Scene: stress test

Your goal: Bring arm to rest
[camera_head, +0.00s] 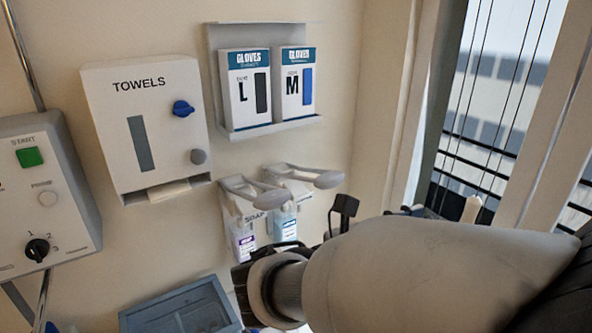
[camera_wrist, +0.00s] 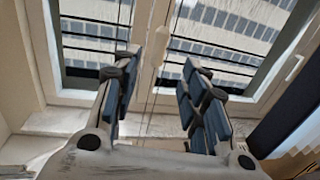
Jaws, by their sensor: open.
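My arm (camera_head: 400,275) reaches across the lower right of the head view, in front of the wall and near the window. The head view does not clearly show the fingers of my gripper. In the wrist view, my gripper (camera_wrist: 160,95) is open, with its two blue-padded fingers spread apart. Nothing is between the fingers. They point toward the window (camera_wrist: 215,35) and its sill.
On the wall are a towel dispenser (camera_head: 150,125), a glove box holder (camera_head: 265,125) and two soap dispensers (camera_head: 265,215). A control panel (camera_head: 40,190) is at the left. A blue-grey bin (camera_head: 180,310) stands below. The window (camera_head: 500,90) is at the right.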

